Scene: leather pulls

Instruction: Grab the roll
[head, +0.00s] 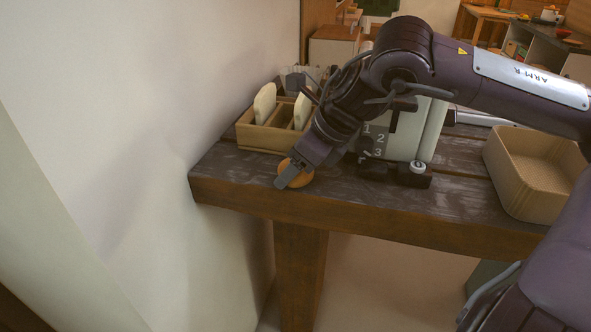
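A round, orange-brown roll (304,180) sits at the front left of the dark wooden table (400,203), close to the edge. My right gripper (287,176) reaches down to it from the upper right. One grey finger crosses in front of the roll and hides its middle; roll shows on both sides of that finger. The other finger is hidden, so I cannot tell whether the gripper is closed on the roll. The roll appears to be at table height. My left gripper is not in view.
A wooden compartment box (262,138) with pale upright pieces stands behind the roll. A pale device marked with numbers (405,135) stands to the right, partly behind my arm. An empty tan tray (527,190) is at far right. A white wall (110,110) is left.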

